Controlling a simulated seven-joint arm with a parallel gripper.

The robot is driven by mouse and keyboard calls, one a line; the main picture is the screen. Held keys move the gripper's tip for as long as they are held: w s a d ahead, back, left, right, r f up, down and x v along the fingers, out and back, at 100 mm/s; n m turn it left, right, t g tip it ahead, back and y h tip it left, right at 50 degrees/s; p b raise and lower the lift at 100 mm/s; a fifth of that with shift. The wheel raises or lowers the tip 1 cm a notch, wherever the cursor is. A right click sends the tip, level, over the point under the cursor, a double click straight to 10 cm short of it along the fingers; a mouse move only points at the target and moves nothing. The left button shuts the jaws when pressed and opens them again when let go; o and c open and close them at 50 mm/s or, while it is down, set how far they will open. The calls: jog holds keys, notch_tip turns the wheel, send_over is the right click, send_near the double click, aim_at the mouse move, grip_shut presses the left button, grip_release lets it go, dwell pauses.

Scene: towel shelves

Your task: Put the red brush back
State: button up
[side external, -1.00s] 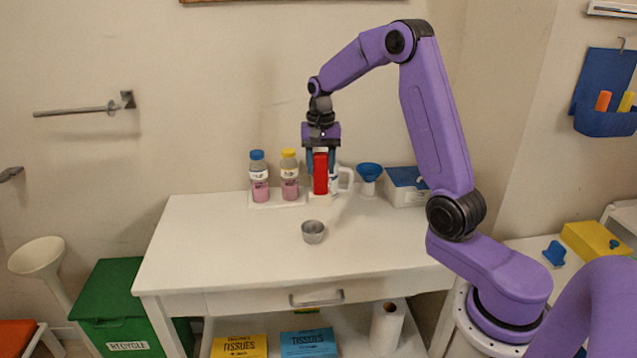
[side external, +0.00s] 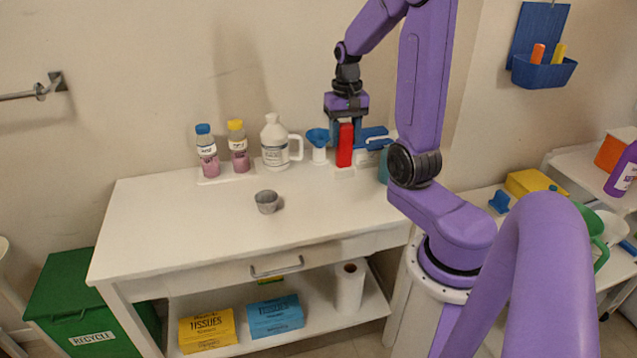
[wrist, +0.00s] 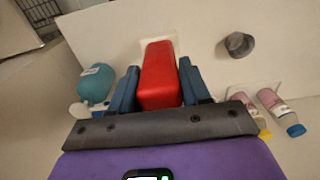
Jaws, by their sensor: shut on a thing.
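The red brush (side external: 345,147) is an upright red block with a pale part at its lower end, above the back right of the white table (side external: 230,225). My gripper (side external: 345,135) is shut on it from above, fingers pointing down. In the wrist view the red brush (wrist: 160,80) sits between the two blue fingers of my gripper (wrist: 160,88). I cannot tell whether its lower end touches the table.
Left of the brush stand a blue funnel (side external: 318,137), a white jug (side external: 275,145) and two capped bottles (side external: 238,147). A blue-lidded box is partly hidden behind my gripper. A teal bottle (wrist: 95,82) stands close by. A grey cup (side external: 267,202) stands mid-table; the front is clear.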

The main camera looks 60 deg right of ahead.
jog(key=w+d+f, duration=0.7)
jog(key=w+f, duration=0.4)
jog(key=f, duration=0.2)
jog(key=shift+w+d, duration=0.2)
jog(key=shift+d, duration=0.1)
jog(key=shift+f, duration=0.15)
jog(key=o, duration=1.1)
jog(key=shift+c, duration=0.2)
